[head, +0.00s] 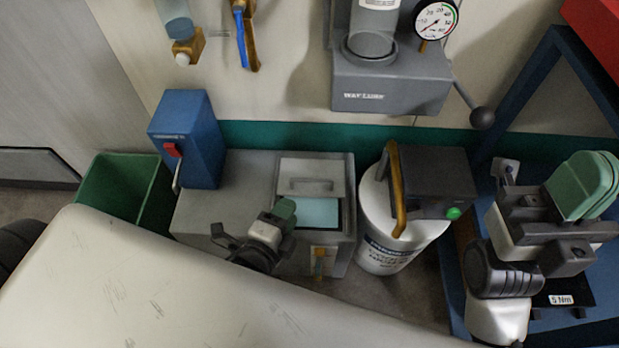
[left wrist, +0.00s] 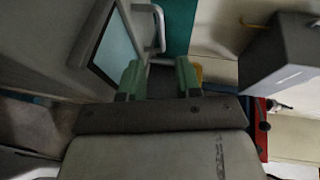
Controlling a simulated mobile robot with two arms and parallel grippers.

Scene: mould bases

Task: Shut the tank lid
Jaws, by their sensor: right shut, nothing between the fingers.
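The grey tank (head: 215,195) stands on the floor against the wall. Its light grey lid (head: 312,168) lies toward the wall side and bears a bar handle (head: 310,184). In front of the lid, part of the opening is uncovered and shows pale blue liquid (head: 318,213). My left gripper (head: 285,210) is over the front left of the opening. In the left wrist view its two green fingers (left wrist: 160,75) are apart with nothing between them, and the lid's handle (left wrist: 158,32) lies beyond them. My right gripper (head: 590,185) is shut and empty at the far right, away from the tank.
A blue box with a red switch (head: 172,149) stands on the tank's left part. A green bin (head: 120,185) is further left. A white drum (head: 385,255) with a dark pump unit (head: 437,178) stands close on the right. A grey lubricator (head: 390,85) hangs above.

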